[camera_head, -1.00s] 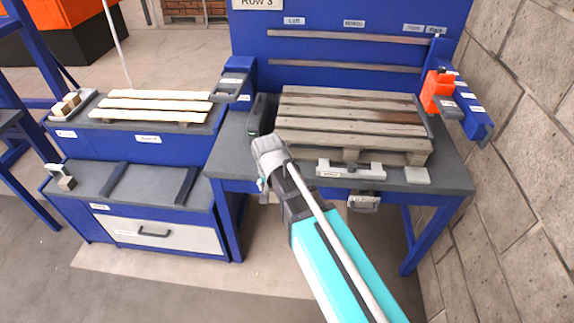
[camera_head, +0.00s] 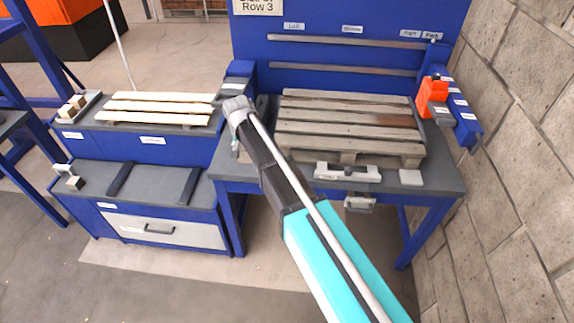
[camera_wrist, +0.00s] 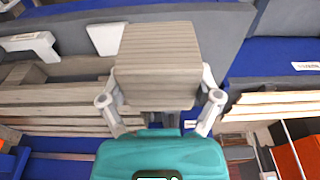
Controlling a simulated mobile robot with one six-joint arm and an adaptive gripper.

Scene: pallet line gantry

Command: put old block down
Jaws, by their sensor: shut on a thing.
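In the wrist view, my gripper (camera_wrist: 160,92) is shut on a grey-brown wooden block (camera_wrist: 158,48), with one finger on each side of it. The block looks weathered, with a grained face toward the camera. In the head view, my gripper (camera_head: 236,143) is over the left end of the grey workbench (camera_head: 232,172), left of the weathered pallet (camera_head: 345,128). The block is mostly hidden behind my wrist there. I cannot tell from these views how high it is above the surface.
A lower blue bench (camera_head: 110,135) on the left bears pale new boards (camera_head: 160,107) and a tray of small wooden blocks (camera_head: 76,101). A drawer unit (camera_head: 165,229) stands below it.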

